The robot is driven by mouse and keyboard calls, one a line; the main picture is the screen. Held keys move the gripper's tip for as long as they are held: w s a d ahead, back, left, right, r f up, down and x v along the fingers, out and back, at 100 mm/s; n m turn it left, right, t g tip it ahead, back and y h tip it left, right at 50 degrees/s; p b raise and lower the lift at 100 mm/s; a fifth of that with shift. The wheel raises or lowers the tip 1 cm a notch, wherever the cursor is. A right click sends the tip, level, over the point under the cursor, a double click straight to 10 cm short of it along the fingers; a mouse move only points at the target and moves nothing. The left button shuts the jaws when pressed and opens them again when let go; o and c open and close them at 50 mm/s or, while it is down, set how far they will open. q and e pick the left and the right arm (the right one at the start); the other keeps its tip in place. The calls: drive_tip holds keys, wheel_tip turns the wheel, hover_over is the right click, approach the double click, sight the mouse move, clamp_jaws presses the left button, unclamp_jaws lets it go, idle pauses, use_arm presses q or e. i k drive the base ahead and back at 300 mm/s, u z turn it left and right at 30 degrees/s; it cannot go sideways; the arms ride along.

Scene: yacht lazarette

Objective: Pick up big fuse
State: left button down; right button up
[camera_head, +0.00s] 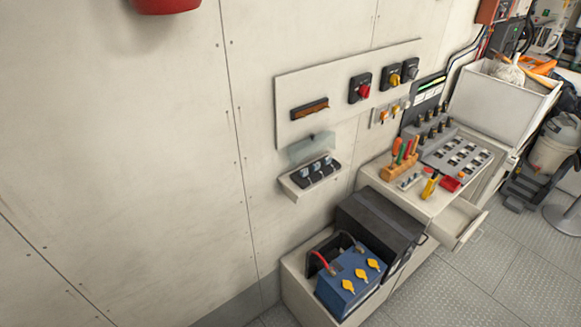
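I cannot tell for sure which item is the big fuse. A small white wall box (299,193) with a clear lid (312,148) raised above it holds dark blocks with pale metal parts (318,171), which look like fuses. Above it, a dark holder with an orange-brown bar (310,108) is mounted on the pale wall panel (340,85); this may also be a fuse. Neither of my grippers is in view.
A counter (424,206) carries a tool rack (400,165), a grey tray of small parts (458,153) and an open drawer (462,228). Below, a blue battery (338,292) with yellow caps sits beside a dark box (385,225). Rotary switches (360,88) are on the panel.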

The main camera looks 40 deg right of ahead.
sight(304, 172)
drive_tip(key=z, duration=0.35)
drive_tip(key=i, duration=0.65)
drive_tip(key=z, duration=0.55)
